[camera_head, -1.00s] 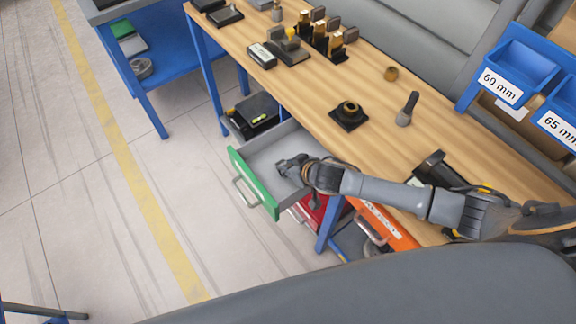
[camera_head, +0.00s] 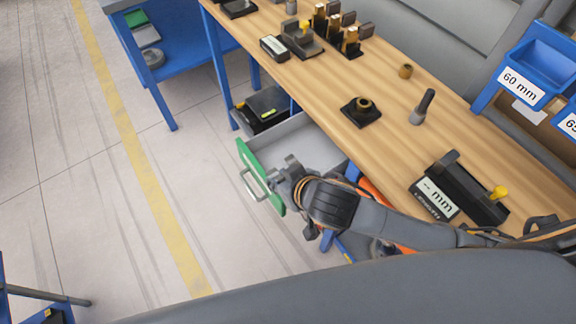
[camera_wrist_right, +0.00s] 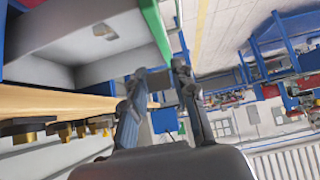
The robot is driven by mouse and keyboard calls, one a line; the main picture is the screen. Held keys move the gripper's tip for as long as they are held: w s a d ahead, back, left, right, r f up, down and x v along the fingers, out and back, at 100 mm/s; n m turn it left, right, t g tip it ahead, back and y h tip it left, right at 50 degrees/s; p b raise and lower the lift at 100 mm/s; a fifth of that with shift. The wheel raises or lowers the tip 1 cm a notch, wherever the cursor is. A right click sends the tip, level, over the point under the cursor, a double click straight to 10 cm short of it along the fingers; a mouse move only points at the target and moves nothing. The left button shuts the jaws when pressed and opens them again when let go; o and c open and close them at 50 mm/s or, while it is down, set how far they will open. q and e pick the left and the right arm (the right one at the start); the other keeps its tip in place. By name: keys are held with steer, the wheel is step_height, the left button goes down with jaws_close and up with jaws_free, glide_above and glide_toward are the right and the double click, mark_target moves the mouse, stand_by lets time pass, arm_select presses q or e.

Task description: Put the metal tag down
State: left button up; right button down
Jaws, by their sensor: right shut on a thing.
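My right gripper (camera_head: 284,172) is over the front right corner of an open grey drawer (camera_head: 292,146) with a green front (camera_head: 246,158). In the right wrist view the gripper (camera_wrist_right: 160,80) is shut on a small grey piece, which I take to be the metal tag; it is mostly hidden between the fingertips. A small shiny object (camera_wrist_right: 104,31) shows against the grey drawer in that view, and I cannot tell what it is. My left gripper is not in view.
The wooden workbench (camera_head: 385,82) carries a black block with a ring (camera_head: 362,108), a grey-handled tool (camera_head: 422,108) and a black gauge marked mm (camera_head: 455,192). Blue bins (camera_head: 535,65) stand at the right.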

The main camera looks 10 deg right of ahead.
steer(key=shift+s+a+r, duration=0.25)
steer(key=shift+s, duration=0.15)
steer(key=shift+w, duration=0.1)
steer(key=w+d+f, duration=0.2)
steer(key=w, duration=0.1)
steer(key=w+d+f+p, duration=0.1)
steer(key=w+d+f, duration=0.1)
steer(key=w+f, duration=0.1)
steer(key=w+d+f, duration=0.3)
steer(key=w, duration=0.1)
steer(key=shift+w+f, duration=0.2)
steer(key=shift+w, duration=0.05)
steer(key=shift+w+d+f, duration=0.2)
steer(key=shift+w+f, duration=0.1)
steer(key=shift+f, duration=0.2)
steer(key=shift+w+d+f+p, duration=0.1)
steer(key=shift+f+p, duration=0.15)
steer(key=shift+f, duration=0.35)
steer(key=shift+w+d+f+p, duration=0.1)
steer(key=shift+f+p, duration=0.1)
steer(key=shift+f, duration=0.35)
steer(key=shift+f+p, duration=0.2)
steer(key=shift+p, duration=0.15)
steer(key=shift+f, duration=0.2)
